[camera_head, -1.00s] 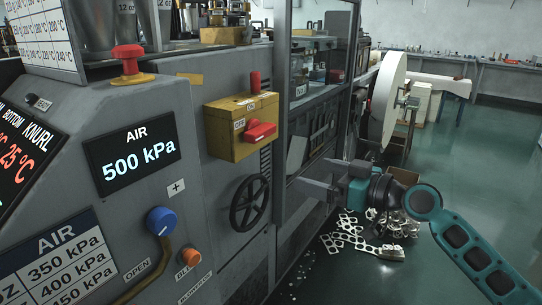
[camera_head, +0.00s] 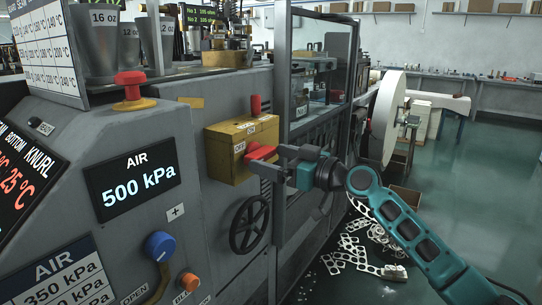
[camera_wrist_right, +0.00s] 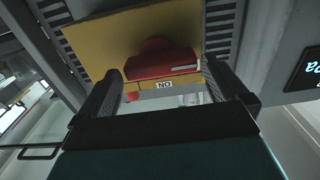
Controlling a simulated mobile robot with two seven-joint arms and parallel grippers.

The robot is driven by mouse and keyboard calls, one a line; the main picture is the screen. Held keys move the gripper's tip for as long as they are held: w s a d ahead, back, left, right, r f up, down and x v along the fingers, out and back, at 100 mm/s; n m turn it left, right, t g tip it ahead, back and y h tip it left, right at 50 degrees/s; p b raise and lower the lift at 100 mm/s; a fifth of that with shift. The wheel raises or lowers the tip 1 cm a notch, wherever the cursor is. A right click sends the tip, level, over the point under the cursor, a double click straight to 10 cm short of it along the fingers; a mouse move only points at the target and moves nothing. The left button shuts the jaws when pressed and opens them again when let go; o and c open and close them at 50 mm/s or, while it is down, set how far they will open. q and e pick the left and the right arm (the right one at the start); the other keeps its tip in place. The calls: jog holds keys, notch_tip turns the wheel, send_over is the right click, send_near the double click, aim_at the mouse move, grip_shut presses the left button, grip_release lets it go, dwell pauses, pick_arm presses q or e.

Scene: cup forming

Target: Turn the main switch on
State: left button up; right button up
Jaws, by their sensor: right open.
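The main switch is a yellow box (camera_head: 222,160) on the grey machine's side, with a red handle (camera_head: 260,152) on its front. The handle also shows in the right wrist view (camera_wrist_right: 160,64), lying across the box face beside a label that reads "NO" in that view, as upside-down "ON" would. My right gripper (camera_head: 281,155) is open at the handle. In the right wrist view its two fingers (camera_wrist_right: 163,88) stand either side of the handle, with gaps visible. The fingers partly hide the handle in the head view. My left gripper is not in view.
A black handwheel (camera_head: 249,224) is below the box, and a red post (camera_head: 255,105) stands on top. A red mushroom button (camera_head: 130,84), an air display (camera_head: 132,184) and a blue knob (camera_head: 159,246) are left. Scrap sheets (camera_head: 360,252) lie on the floor.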

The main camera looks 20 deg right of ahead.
jog(key=shift+w+a, duration=0.35)
jog(key=shift+w, duration=0.15)
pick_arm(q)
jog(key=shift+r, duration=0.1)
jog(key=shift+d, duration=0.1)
pick_arm(e)
jog(key=c, duration=0.7)
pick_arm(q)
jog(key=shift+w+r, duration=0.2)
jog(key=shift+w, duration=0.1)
pick_arm(e)
jog(key=shift+c, duration=0.2)
